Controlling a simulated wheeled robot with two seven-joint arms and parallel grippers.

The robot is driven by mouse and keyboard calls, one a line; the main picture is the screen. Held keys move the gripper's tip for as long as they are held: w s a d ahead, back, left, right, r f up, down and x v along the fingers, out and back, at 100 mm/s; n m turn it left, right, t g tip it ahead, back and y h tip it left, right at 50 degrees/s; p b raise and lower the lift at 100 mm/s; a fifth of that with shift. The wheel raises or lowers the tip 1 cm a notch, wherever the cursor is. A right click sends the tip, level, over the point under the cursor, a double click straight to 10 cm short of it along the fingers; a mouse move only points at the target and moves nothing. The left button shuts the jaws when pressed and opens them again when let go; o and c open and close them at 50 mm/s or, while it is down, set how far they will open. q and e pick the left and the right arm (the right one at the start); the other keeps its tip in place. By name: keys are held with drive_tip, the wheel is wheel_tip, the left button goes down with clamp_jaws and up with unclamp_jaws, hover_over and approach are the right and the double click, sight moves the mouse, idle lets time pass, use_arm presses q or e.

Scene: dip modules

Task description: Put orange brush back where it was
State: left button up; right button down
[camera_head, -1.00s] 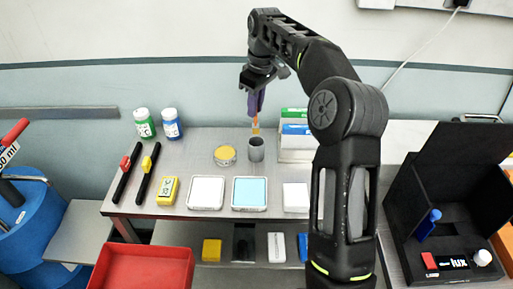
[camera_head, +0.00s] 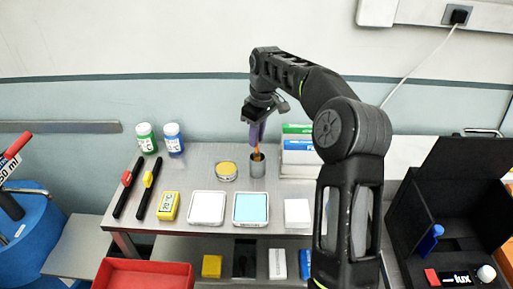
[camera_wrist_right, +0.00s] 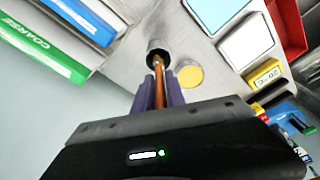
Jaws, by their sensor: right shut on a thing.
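The orange brush (camera_head: 257,154) is held upright in my right gripper (camera_head: 257,133), whose purple fingers are shut on its handle. Its lower end is at the mouth of the grey cylindrical cup (camera_head: 258,167) and appears to be inside it. In the right wrist view the orange handle (camera_wrist_right: 159,86) runs between the purple fingers (camera_wrist_right: 158,92) toward the dark opening of the cup (camera_wrist_right: 157,50). The brush tip is hidden in the cup. My left gripper is not in view.
A round yellow dish (camera_head: 226,171) stands left of the cup. Blue and green boxes (camera_head: 298,145) stand close on the right. White (camera_head: 207,207) and light-blue (camera_head: 251,209) square trays lie in front. A black case (camera_head: 440,240) is at far right.

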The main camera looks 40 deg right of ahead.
sight(256, 151)
wheel_tip(256, 151, down, 4)
drive_tip(key=shift+f+p, duration=0.25)
drive_tip(key=shift+p, duration=0.5)
drive_tip(key=c, duration=1.4)
unclamp_jaws()
drive_tip(key=shift+f, duration=0.2)
drive_tip(key=shift+r+b, duration=0.1)
drive_tip(key=shift+b, duration=0.3)
drive_tip(key=r+b, duration=0.2)
drive_tip(key=r, duration=0.4)
drive_tip(key=shift+s+r, duration=0.2)
drive_tip(key=shift+s+d+r, duration=0.1)
drive_tip(key=shift+s+r, duration=0.05)
drive_tip(key=shift+r, duration=0.45)
